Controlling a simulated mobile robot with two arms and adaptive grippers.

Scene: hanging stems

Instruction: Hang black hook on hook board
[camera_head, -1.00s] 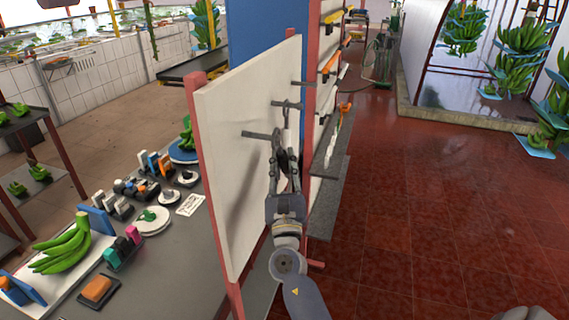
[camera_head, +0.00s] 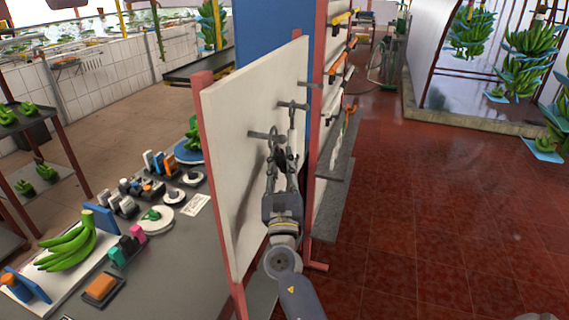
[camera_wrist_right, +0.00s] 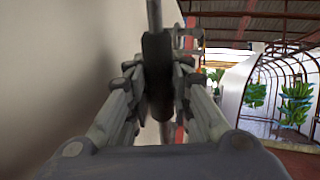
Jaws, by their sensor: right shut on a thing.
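The hook board (camera_head: 235,190) is a white upright panel between red posts, with grey pegs sticking out; the nearest peg (camera_head: 265,135) is at its left. My right gripper (camera_head: 281,160) is just below this peg, close to the board's face. It is shut on the black hook (camera_wrist_right: 157,75), a dark upright piece between the fingers in the right wrist view. In the head view the fingers and peg largely hide the hook. I cannot tell whether it touches the peg. A slim light tool (camera_head: 292,120) hangs from the second peg (camera_head: 293,105). My left gripper is out of view.
A grey table (camera_head: 190,265) left of the board holds green bananas (camera_head: 68,245), an orange block (camera_head: 100,287) and several small items. A red post and shelves with tools (camera_head: 335,150) stand behind the board. The red tiled floor (camera_head: 420,200) at right is clear.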

